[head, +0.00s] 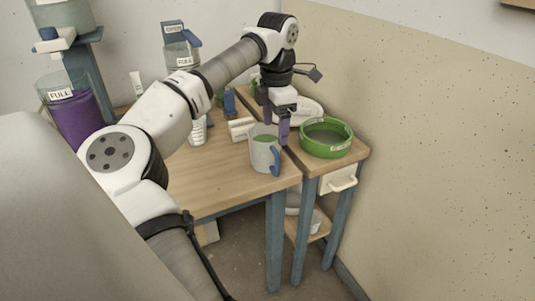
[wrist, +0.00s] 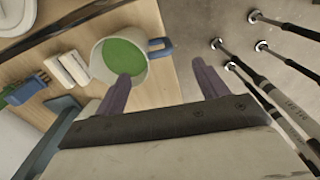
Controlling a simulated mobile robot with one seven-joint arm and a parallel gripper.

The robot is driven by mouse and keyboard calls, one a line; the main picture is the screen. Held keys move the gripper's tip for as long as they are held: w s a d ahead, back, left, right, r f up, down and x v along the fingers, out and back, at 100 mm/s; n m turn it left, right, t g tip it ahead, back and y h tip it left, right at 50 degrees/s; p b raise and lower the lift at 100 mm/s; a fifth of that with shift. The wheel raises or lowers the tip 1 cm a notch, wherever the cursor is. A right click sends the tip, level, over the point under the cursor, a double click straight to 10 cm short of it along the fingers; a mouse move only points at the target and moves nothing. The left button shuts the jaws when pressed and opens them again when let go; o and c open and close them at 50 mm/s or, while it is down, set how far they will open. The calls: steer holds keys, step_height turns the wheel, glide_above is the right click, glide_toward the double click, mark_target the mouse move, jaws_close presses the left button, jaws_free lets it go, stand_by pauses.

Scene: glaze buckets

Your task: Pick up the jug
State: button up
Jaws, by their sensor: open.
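The jug (head: 263,156) is pale grey with a blue handle and green liquid inside. It stands upright near the front right corner of the wooden table (head: 225,184). In the wrist view the jug (wrist: 104,66) is at upper centre-left, its handle (wrist: 160,47) pointing right. My gripper (head: 276,127) is open and empty, pointing down at the jug's rim. In the wrist view its purple fingers (wrist: 160,72) are spread; the left one overlaps the jug's rim, and the handle shows beyond the gap. I cannot tell whether a finger touches the jug.
A green basin (head: 327,148) stands to the right on a narrow side table, close to the wall. A white block (head: 241,129) and a blue item (head: 229,102) are behind the jug. A purple-filled vessel (head: 79,120) labelled FULL is at left. Floor shows past the table's edge.

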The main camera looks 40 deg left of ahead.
mark_target(268, 153)
step_height(268, 153, down, 11)
steer(key=shift+f+p, duration=0.15)
steer(key=shift+p, duration=0.45)
jaws_close()
stand_by(0.3)
